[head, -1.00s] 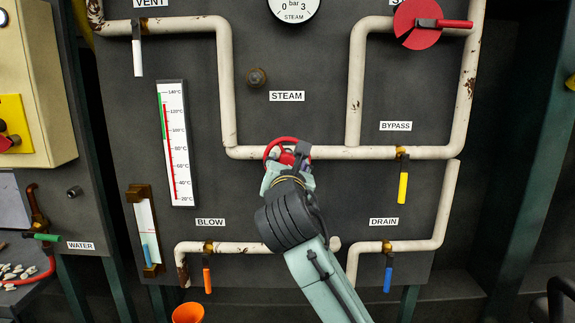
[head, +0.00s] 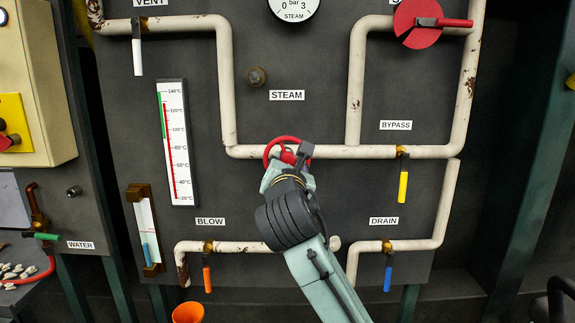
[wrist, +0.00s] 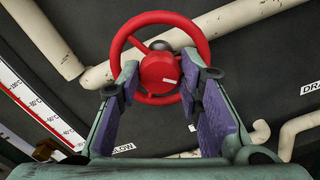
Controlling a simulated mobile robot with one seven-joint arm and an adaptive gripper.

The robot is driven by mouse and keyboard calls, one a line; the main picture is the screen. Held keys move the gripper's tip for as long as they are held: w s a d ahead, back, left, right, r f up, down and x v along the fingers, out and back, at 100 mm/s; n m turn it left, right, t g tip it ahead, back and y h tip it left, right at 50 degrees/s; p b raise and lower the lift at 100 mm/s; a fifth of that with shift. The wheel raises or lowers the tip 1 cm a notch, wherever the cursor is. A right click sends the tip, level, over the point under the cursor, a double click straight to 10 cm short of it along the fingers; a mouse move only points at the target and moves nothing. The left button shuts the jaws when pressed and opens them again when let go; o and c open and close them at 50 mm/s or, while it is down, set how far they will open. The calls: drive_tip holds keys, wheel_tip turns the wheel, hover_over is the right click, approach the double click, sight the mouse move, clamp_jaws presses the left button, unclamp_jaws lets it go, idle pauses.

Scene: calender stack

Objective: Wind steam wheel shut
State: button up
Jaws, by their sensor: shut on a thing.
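The red steam wheel (head: 270,154) sits on the pale pipe below the STEAM label in the head view. It also shows in the wrist view (wrist: 120,38), with a rim, spokes and a round red hub (wrist: 160,73). A small white mark is on the hub. My gripper (head: 288,166) is at the wheel from below and covers part of it in the head view. In the wrist view its two purple-padded fingers (wrist: 160,82) are shut on the wheel, one on each side of the hub.
The BYPASS valve has a yellow lever (head: 403,186) hanging down at right. The BLOW orange lever (head: 207,279) and DRAIN blue lever (head: 388,278) hang lower. The steam gauge (head: 294,8) is above. A thermometer (head: 176,143) stands at left.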

drive_tip(key=m, duration=0.5)
drive_tip(key=shift+b, duration=0.3)
drive_tip(key=m, duration=0.4)
drive_tip(key=shift+f, duration=0.1)
drive_tip(key=m, duration=0.5)
drive_tip(key=n, duration=2.2)
drive_tip(key=shift+a, duration=0.1)
idle(2.1)
